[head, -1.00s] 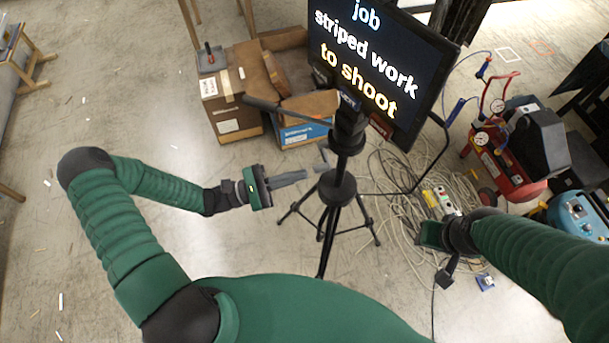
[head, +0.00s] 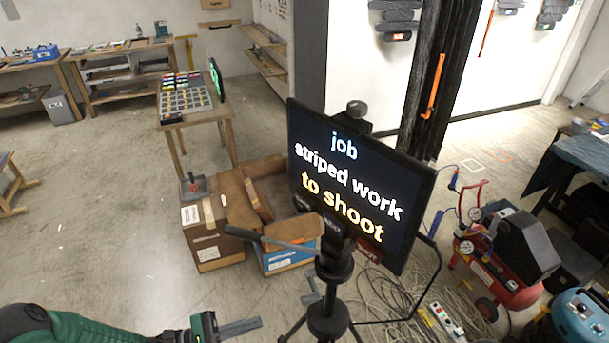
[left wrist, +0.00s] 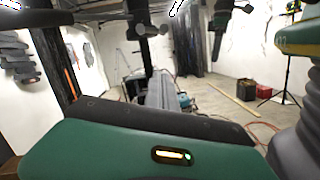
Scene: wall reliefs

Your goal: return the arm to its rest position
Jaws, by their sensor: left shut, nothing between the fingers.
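My left arm comes in at the bottom left of the head view, with its green sleeve partly cut off by the lower edge. My left gripper (head: 254,323) is at the lower edge, left of the tripod. Its grey fingers are shut, point right and hold nothing. The left wrist view shows its green housing close up, with a small lit indicator. My right gripper is out of the head view.
A black tripod (head: 328,322) carrying a monitor (head: 352,185) stands just right of my left gripper. Cardboard boxes (head: 214,235) lie behind. A red compressor (head: 500,268) and cables are at right. A table (head: 170,118) stands farther back. Floor at left is mostly clear.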

